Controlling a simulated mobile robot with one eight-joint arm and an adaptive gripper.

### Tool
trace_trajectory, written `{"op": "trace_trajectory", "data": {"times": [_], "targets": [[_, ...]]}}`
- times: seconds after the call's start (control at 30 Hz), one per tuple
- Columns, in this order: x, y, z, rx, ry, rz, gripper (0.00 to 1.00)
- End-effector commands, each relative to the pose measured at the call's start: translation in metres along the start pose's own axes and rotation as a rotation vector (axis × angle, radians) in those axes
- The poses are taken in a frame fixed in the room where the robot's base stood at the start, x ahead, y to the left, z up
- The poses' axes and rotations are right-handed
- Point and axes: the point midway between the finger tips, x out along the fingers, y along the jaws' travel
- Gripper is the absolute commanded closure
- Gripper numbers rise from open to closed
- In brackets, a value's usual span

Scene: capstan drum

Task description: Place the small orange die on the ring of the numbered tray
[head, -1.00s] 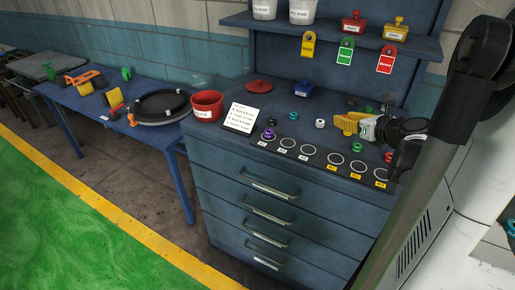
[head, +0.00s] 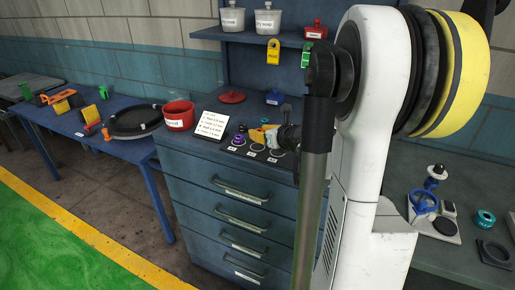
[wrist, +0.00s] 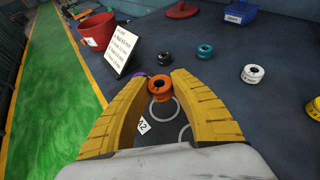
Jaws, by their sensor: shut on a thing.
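The small orange die (wrist: 159,88) is a short ring with a dark hole, held between my fingertips in the wrist view. My gripper (wrist: 160,84) has yellow ribbed fingers and is shut on it. In the head view my gripper (head: 263,136) is over the left part of the numbered tray (head: 243,149). Between my fingers shows part of the dark tray with a pale ring outline (wrist: 181,112) and an A2 label (wrist: 143,126). The die appears above or at that ring; I cannot tell whether it touches. A purple die (head: 238,140) sits at the tray's left end.
A black die (wrist: 165,59), a teal die (wrist: 204,50) and a white die (wrist: 252,74) stand beyond my fingertips. A propped sign (wrist: 125,50) and a red bucket (wrist: 97,30) are at left. A red lid (wrist: 182,9) and a blue tub (wrist: 238,12) lie farther back.

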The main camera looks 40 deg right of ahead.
Motion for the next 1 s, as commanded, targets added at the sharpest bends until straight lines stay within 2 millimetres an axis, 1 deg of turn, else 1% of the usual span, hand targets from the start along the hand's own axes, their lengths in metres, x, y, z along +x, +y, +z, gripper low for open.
{"op": "trace_trajectory", "data": {"times": [0.03,0.17,0.33,0.4,0.63,0.77,0.8,0.83,1.0], "targets": [[0.004,0.002,-0.002,-0.001,0.000,0.001,1.00],[0.009,0.004,-0.007,0.000,-0.001,0.000,1.00],[0.019,0.003,-0.033,0.000,-0.001,0.000,1.00],[0.022,0.003,-0.040,0.000,-0.001,-0.001,1.00],[0.021,0.003,-0.038,0.000,-0.001,0.000,1.00],[0.022,0.003,-0.042,0.000,-0.001,0.000,1.00],[0.022,0.003,-0.041,0.000,0.000,0.000,0.63],[0.022,0.003,-0.041,0.000,0.000,0.000,0.54],[0.022,0.003,-0.041,0.000,0.000,0.000,0.54]]}}
